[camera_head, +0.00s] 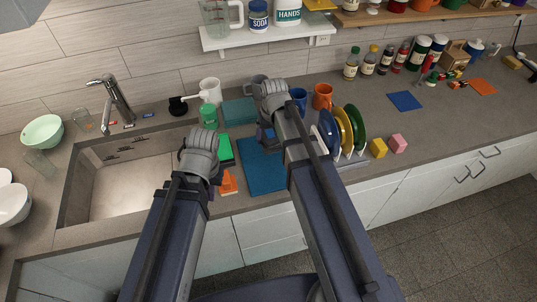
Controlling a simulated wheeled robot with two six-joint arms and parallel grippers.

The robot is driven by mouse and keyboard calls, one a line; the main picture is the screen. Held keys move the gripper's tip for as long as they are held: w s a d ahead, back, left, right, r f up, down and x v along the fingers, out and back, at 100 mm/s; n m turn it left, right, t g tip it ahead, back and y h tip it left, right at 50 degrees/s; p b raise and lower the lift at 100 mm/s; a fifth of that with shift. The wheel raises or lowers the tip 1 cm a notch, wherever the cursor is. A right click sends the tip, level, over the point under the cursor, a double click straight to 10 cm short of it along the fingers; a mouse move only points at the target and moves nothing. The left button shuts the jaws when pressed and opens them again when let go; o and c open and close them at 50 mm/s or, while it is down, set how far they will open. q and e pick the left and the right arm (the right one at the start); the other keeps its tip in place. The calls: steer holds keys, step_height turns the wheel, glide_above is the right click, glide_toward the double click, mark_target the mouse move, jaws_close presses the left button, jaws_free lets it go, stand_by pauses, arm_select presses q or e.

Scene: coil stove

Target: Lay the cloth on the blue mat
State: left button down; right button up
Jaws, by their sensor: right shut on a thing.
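A flat dark blue mat (262,174) lies on the counter right of the sink, partly covered by my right arm. A smaller flat blue square (405,101) lies farther right. I cannot pick out the cloth for certain; a teal item (238,112) lies behind the dark blue mat, just left of my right gripper. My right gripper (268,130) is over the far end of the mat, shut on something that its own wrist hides. My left gripper (199,158) is left of the mat, near a green item (225,149); its fingers are hidden.
The sink (120,180) with a faucet (112,95) is at left. An orange item (228,183) lies at the front edge. Mugs and bottles line the back.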

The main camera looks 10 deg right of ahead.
mark_target(270, 158)
steer(key=shift+f+b, duration=5)
steer(key=shift+f, duration=0.25)
steer(key=o, duration=1)
steer(key=shift+r, duration=0.1)
